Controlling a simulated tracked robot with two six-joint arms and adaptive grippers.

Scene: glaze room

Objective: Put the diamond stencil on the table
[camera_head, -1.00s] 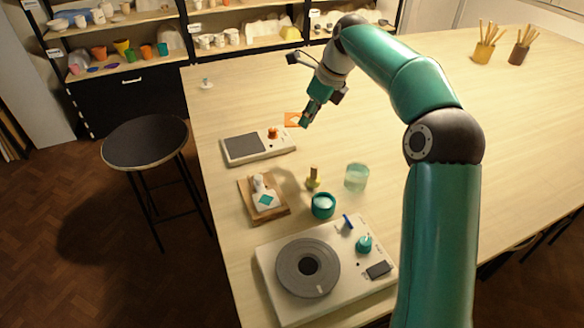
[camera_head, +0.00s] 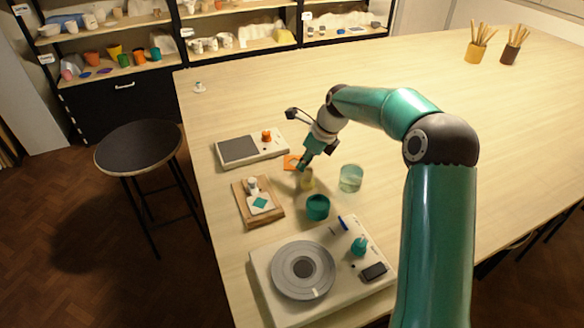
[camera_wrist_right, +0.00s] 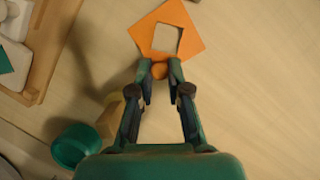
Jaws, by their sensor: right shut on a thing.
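The stencil (camera_head: 291,162) is a flat orange plate with a diamond-shaped opening and a small orange grip. In the right wrist view the plate (camera_wrist_right: 146,43) extends beyond my fingertips. My right gripper (camera_head: 303,166) is shut on its orange grip, between the fingertips (camera_wrist_right: 159,71). The stencil is over the pale table (camera_head: 420,90); whether it touches the wood I cannot tell. A white tile with a teal diamond (camera_head: 260,203) lies on a wooden board (camera_head: 246,214) to the left. My left gripper is not in view.
A yellowish upright piece (camera_head: 308,183) is just below my right gripper in the picture. Near it are a teal cup (camera_head: 317,207), a clear glass (camera_head: 350,178), a scale (camera_head: 240,150) and a turntable device (camera_head: 303,270).

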